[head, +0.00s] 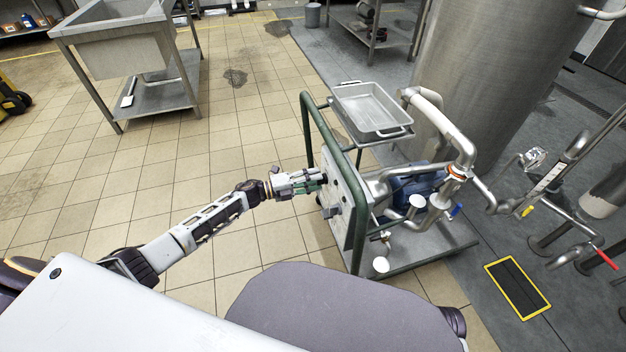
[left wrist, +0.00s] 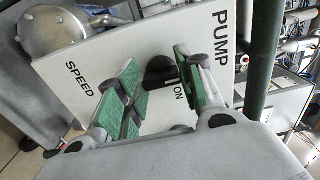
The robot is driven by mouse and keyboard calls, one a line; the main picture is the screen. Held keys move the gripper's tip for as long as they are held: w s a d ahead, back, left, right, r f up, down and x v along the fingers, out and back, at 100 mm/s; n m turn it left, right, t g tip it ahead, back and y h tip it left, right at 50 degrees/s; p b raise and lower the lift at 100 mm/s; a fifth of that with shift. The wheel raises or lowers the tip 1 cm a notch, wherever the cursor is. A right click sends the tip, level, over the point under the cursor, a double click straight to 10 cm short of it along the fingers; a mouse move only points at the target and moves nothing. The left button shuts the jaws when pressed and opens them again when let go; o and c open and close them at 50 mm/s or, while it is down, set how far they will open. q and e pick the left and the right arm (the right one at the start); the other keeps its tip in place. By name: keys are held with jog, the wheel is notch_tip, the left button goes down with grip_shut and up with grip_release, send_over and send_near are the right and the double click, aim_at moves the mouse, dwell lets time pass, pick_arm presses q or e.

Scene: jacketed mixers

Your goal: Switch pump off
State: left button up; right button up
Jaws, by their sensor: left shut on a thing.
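The pump's control panel (head: 345,215) is a pale box on the green-framed cart (head: 305,125). The left wrist view shows the panel (left wrist: 105,45) close up, with the words PUMP, ON and SPEED. The black pump switch knob (left wrist: 160,72) sits between PUMP and ON. My left gripper (head: 318,182) reaches the panel from the left. In the left wrist view its green-padded fingers (left wrist: 165,85) are shut on the knob, one on each side. In the head view the gripper hides the knob. My right gripper is not in view.
A metal tray (head: 370,108) sits on top of the cart. Pipes (head: 440,125) and a large steel tank (head: 490,70) stand to the right. A steel sink (head: 125,50) is at the upper left. The tiled floor left of the cart is clear.

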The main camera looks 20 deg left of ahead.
pick_arm(q)
jog(key=o, duration=1)
jog(key=shift+a, duration=0.1)
jog(key=shift+v, duration=6)
